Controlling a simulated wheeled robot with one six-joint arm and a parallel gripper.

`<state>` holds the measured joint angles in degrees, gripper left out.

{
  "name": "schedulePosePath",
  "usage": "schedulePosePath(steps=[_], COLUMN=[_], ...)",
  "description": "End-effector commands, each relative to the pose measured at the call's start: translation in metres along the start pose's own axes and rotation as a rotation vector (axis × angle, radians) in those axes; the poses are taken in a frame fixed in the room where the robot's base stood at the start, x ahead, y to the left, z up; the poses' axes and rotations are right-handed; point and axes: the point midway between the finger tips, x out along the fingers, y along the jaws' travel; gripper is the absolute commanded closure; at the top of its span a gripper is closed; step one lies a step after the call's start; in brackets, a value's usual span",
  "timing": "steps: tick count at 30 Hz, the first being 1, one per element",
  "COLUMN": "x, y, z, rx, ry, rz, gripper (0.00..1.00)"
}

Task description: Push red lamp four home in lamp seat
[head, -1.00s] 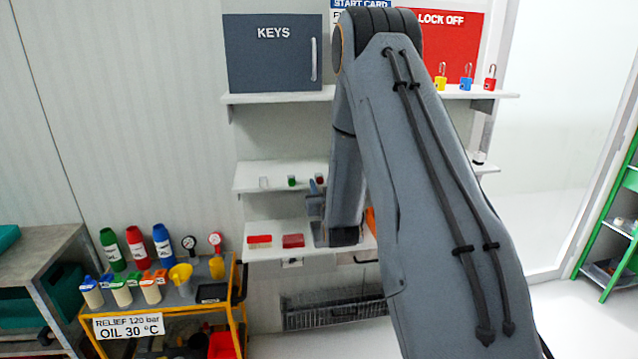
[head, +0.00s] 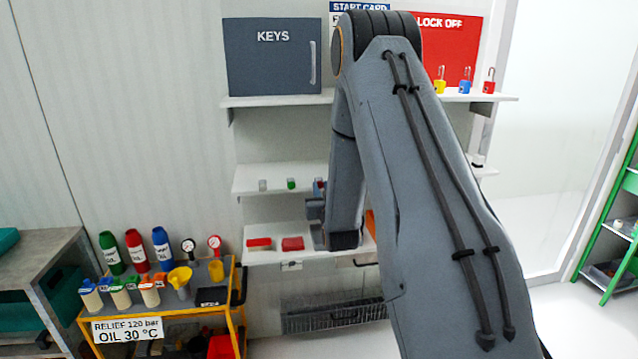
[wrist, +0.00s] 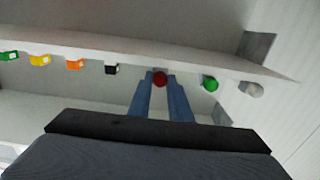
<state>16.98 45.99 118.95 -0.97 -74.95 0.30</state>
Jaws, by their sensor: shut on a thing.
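The red lamp (wrist: 160,79) shows as a round red cap at the shelf edge in the wrist view. My gripper (wrist: 161,82) has its two blue-grey fingers against either side of it, shut on it. In the head view the red lamp (head: 318,183) is a small red spot on the middle shelf, partly covered by my gripper. The lamp seat is hidden, so I cannot tell how deep the lamp sits. A green lamp (wrist: 210,83) and a clear lamp (wrist: 252,89) stand to its right in the wrist view.
Black (wrist: 111,69), orange (wrist: 74,65) and yellow (wrist: 40,60) blocks line the same edge. The lower shelf (head: 270,256) carries red items. A grey KEYS cabinet (head: 270,70) stands on the upper shelf. My arm hides the right part of the shelves.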

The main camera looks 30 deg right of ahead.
Motion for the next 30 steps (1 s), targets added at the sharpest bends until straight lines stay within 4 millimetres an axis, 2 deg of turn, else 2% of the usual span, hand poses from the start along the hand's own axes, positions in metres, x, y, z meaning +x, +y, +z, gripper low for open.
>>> schedulePosePath(steps=[30], x=[-0.037], y=[0.000], z=[0.000], rx=[0.000], ry=[0.000], rz=[0.000], gripper=[1.00])
